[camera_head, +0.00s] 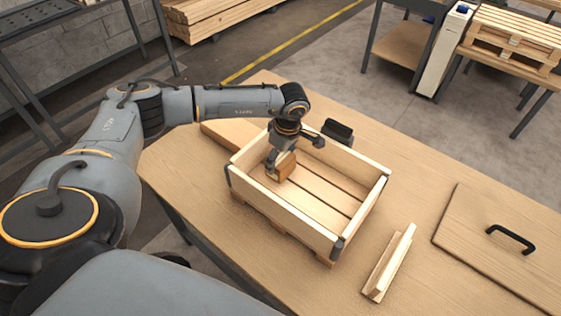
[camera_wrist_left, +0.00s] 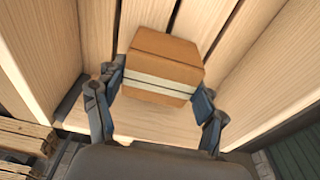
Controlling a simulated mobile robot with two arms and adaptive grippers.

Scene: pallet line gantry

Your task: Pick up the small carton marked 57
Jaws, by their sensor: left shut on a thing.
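A small brown carton (camera_head: 283,167) with a pale band is inside a wooden crate (camera_head: 285,222) on the table, near the crate's far left corner. It also shows in the left wrist view (camera_wrist_left: 165,57), where no number can be read on it. My left gripper (camera_head: 273,165) reaches down into the crate from above. Its two fingers (camera_wrist_left: 160,90) are shut on opposite sides of the carton. I cannot tell whether the carton touches the crate floor. My right gripper is in neither view.
The crate stands on a wooden table (camera_head: 200,190), its walls close around the carton. An L-shaped wooden piece (camera_head: 388,263) lies right of the crate. A wooden panel with a black handle (camera_head: 511,238) lies farther right. A dark object (camera_head: 337,130) is behind the crate.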

